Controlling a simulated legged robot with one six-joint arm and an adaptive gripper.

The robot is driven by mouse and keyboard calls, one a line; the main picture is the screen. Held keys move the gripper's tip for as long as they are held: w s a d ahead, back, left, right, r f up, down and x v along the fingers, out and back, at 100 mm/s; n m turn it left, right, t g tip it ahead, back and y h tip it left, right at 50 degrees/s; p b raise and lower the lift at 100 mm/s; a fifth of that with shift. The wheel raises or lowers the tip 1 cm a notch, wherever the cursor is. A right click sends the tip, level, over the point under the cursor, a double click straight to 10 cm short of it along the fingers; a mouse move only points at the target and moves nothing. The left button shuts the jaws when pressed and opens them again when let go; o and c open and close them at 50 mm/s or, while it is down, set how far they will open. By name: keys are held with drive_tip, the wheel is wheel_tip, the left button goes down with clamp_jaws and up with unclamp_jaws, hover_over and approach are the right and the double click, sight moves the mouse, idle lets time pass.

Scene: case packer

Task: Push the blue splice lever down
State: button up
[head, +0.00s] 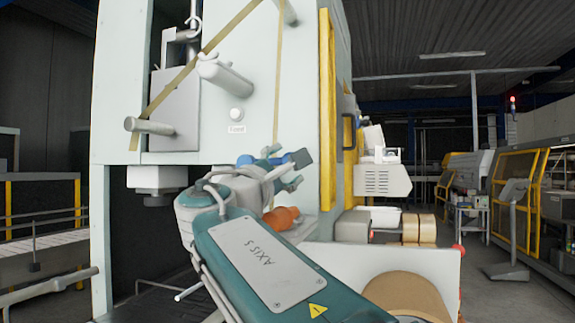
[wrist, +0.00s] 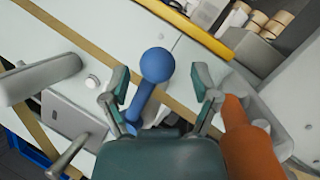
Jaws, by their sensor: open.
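The blue splice lever has a round blue knob (wrist: 157,65) on a blue shaft (wrist: 140,102) in the wrist view. My gripper (wrist: 162,84) is open, with one finger on each side of the lever. The knob lies between the fingertips with a gap to each; I see no grip on it. In the head view my gripper (head: 292,172) is in front of the machine's pale panel. Blue parts of the lever (head: 246,160) show beside it, and the rest is mostly hidden behind my arm and fingers.
An orange part (wrist: 248,140) sits close to the right of my gripper; it also shows in the head view (head: 281,218). Grey rollers (head: 226,75) stick out of the panel, with a tan tape strip (head: 195,62) across it. A white button (head: 237,115) is nearby.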

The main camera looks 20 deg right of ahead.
drive_tip(key=v, duration=1.1)
